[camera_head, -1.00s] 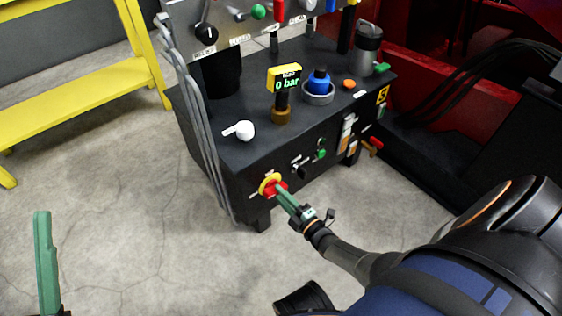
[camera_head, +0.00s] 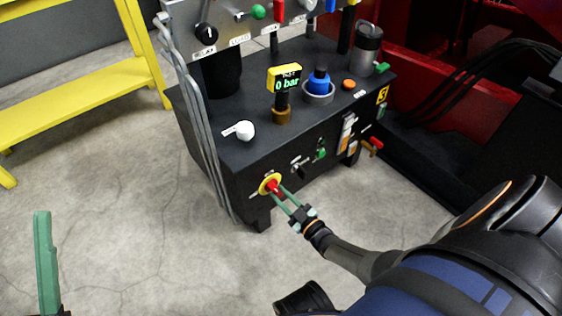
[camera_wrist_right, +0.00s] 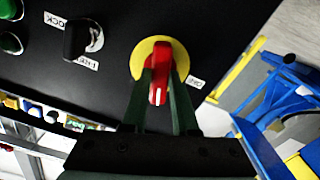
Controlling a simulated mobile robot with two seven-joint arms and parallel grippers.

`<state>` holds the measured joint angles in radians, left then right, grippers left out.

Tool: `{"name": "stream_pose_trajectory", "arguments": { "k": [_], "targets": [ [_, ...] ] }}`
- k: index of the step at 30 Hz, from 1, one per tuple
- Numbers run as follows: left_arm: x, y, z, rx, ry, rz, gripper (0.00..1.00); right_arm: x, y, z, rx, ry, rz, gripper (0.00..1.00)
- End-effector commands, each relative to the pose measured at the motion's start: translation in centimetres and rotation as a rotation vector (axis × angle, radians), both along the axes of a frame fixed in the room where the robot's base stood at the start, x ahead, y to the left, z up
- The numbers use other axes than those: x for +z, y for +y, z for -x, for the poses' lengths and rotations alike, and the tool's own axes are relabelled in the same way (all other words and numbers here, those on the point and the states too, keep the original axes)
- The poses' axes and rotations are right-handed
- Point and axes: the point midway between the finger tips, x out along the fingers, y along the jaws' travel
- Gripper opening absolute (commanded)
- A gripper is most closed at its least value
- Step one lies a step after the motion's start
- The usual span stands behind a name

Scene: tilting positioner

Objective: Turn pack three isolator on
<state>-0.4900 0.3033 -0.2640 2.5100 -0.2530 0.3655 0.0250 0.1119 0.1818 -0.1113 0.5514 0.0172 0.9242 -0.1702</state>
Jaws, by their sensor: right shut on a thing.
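The isolator is a red handle (camera_head: 272,184) on a yellow round plate (camera_head: 264,180), on the front of the black pack. In the right wrist view the red handle (camera_wrist_right: 161,60) stands nearly upright in the picture on the yellow plate (camera_wrist_right: 141,50), with an ON label (camera_wrist_right: 196,82) to its right. My right gripper (camera_head: 280,193) is shut on the handle, one green finger on each side; its fingertips (camera_wrist_right: 161,82) hide part of the plate. My left gripper shows only a green finger (camera_head: 45,262) at the lower left, far from the pack; its opening is unclear.
A black switch (camera_wrist_right: 82,38) and green buttons sit beside the isolator. A white knob (camera_head: 245,130), a 0 bar gauge (camera_head: 285,78) and a blue knob (camera_head: 319,80) stand on the pack top. Grey hoses (camera_head: 199,130) hang at its left. The floor in front is clear.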

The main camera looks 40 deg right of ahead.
Motion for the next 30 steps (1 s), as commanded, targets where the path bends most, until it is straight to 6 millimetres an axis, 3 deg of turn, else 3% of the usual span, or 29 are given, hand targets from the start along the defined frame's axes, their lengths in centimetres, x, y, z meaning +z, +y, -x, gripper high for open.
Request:
{"name": "stream_pose_trajectory", "arguments": {
  "k": [15,30],
  "targets": [
    [0.00,-0.02,0.01,-0.001,0.000,0.001,0.50,-0.07,-0.02,0.10,0.001,0.026,-0.317,0.00],
    [0.01,-0.02,0.01,-0.001,0.000,0.001,0.50,-0.09,-0.01,0.11,0.000,0.031,-0.369,0.00]
  ]
}}
